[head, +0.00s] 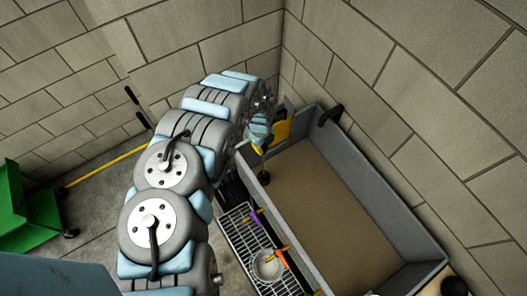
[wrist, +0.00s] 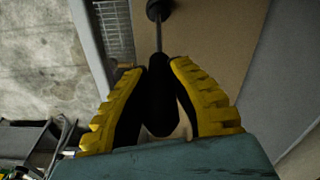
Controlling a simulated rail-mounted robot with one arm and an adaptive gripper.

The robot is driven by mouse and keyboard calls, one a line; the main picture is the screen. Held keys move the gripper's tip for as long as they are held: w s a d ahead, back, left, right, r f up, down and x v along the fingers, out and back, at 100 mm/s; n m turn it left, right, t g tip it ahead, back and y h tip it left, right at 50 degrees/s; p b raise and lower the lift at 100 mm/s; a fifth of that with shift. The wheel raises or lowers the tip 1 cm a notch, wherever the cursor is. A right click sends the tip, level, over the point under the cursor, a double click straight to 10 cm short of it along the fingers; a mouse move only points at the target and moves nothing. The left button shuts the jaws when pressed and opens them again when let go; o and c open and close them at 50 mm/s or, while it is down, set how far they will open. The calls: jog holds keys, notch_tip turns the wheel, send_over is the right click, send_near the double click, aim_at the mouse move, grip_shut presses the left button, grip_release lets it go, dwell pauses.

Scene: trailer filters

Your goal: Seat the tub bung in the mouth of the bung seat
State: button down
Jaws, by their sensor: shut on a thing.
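My gripper (head: 260,150) is over the far left corner of the grey-walled tub. In the wrist view its two yellow-and-black fingers (wrist: 160,85) are shut on the dark handle of the tub bung (wrist: 162,100). A thin grey rod runs from the handle to a round black end at the top of the wrist view. That black end also shows in the head view, as the low end of the bung (head: 264,178), hanging beside the tub's left wall. I cannot tell whether it touches the wall. I cannot clearly make out the bung seat in either view.
The tub (head: 375,190) has raised grey walls and a bare brown floor. A white wire rack (head: 238,238) stands along its left side, with a pale bowl (head: 268,266) and purple and orange items. A black object (head: 330,115) sits on the far rim. Block walls close off the back.

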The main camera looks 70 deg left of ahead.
jog(key=shift+f+b, duration=1.35)
jog(key=shift+f, duration=0.45)
jog(key=c, duration=1.1)
grip_release()
jog(key=shift+r, duration=0.1)
jog(key=shift+s+a+r+p, duration=0.15)
jog(key=shift+r+p, duration=0.35)
jog(key=shift+r, duration=2.55)
jog(key=shift+a+r+p, duration=0.2)
jog(key=shift+r+p, duration=0.3)
jog(key=shift+r, duration=2.55)
